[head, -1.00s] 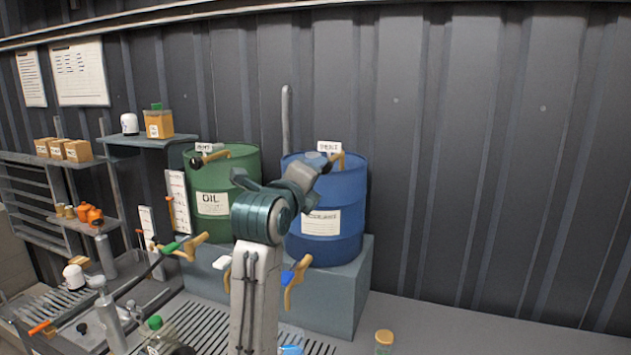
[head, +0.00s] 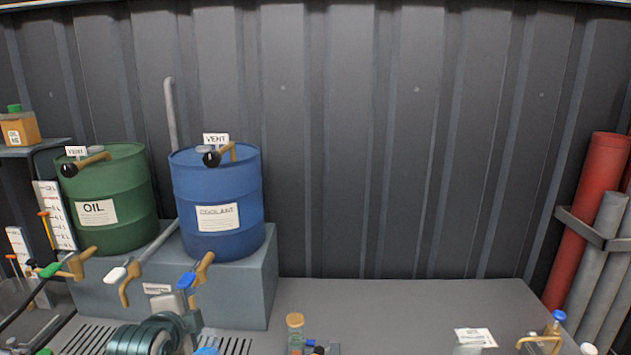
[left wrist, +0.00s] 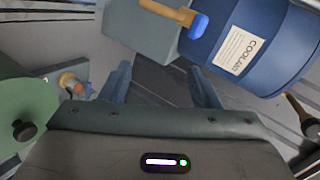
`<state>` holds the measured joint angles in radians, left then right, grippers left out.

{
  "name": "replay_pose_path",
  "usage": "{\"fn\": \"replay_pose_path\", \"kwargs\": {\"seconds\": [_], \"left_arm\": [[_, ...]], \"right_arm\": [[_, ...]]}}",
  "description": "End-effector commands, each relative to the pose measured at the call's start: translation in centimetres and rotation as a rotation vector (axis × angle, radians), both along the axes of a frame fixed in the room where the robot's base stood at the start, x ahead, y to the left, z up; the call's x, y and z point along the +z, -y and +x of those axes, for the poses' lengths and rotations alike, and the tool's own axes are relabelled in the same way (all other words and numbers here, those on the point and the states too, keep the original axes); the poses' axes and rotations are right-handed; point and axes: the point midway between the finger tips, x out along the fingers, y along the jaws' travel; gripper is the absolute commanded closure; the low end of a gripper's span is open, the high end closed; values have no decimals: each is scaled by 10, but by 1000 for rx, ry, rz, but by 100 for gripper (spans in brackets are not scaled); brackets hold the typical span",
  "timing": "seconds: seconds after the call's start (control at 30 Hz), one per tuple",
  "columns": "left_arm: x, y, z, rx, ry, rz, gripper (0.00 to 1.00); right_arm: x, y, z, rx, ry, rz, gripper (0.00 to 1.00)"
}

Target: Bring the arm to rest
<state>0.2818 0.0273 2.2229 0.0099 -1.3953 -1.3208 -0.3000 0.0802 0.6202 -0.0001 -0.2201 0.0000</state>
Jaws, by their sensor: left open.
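My left arm shows at the bottom of the head view as a teal ringed joint (head: 150,338) and a pale link, in front of the grey plinth. Its fingertips cannot be made out there. In the left wrist view the two fingers of my left gripper (left wrist: 160,82) stand apart with nothing between them. Beyond them are the blue coolant drum (left wrist: 262,45) and a tap with a blue handle (left wrist: 199,26). In the head view the blue drum (head: 216,205) stands on the plinth, right of the green oil drum (head: 108,208). My right gripper is not in view.
The grey plinth (head: 240,290) carries both drums. A small jar with a tan lid (head: 295,322) stands right of it. The grey top (head: 400,305) is largely clear beyond the jar. A red cylinder (head: 592,215) and grey pipes (head: 603,262) stand at far right.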

Motion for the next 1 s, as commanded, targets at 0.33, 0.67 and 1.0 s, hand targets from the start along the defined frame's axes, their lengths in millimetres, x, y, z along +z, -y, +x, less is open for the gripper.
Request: {"fn": "replay_pose_path", "kwargs": {"seconds": [0.33,0.67,1.0], "left_arm": [[-158,-13,-145,386,-361,-448,44],[-222,-20,-268,767,-557,-692,44],[-262,-25,-330,1007,-638,-787,44]], "right_arm": [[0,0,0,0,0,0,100],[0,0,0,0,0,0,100],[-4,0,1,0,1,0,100]]}}
